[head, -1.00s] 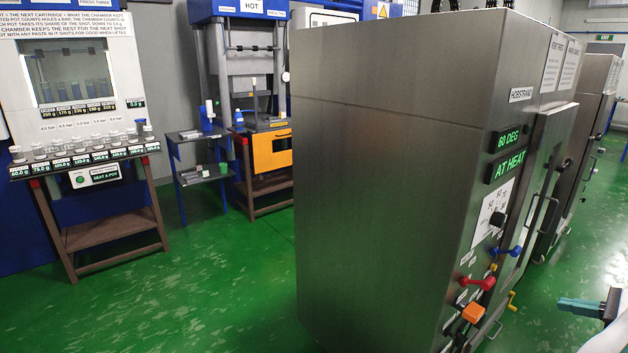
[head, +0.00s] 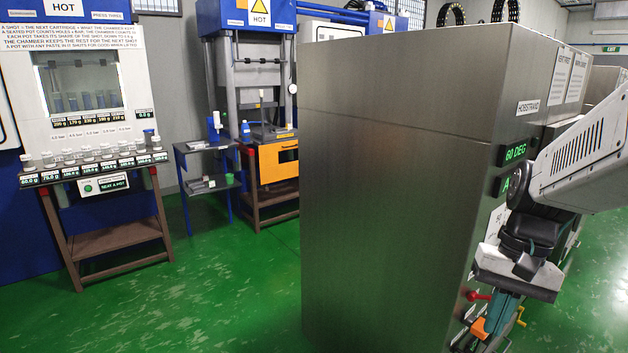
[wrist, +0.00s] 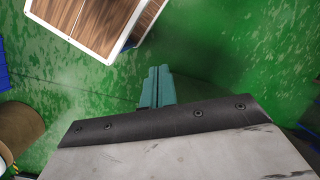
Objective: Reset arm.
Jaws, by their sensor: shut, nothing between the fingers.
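My arm reaches in from the right in the head view, in front of the steel cabinet's control face. My gripper (head: 494,326) points downward with its teal fingers close to the cabinet's orange knob and red handle. I cannot tell whether it touches them. In the wrist view the two teal fingers (wrist: 157,88) lie side by side, shut, with nothing between them and green floor beyond.
The tall steel cabinet (head: 400,180) fills the middle right. A press station with a row of small pots (head: 95,158) stands left, a small side table (head: 208,183) and an orange-fronted press (head: 276,158) behind. Green floor (head: 200,290) is clear in front. A wood-topped box (wrist: 95,22) shows in the wrist view.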

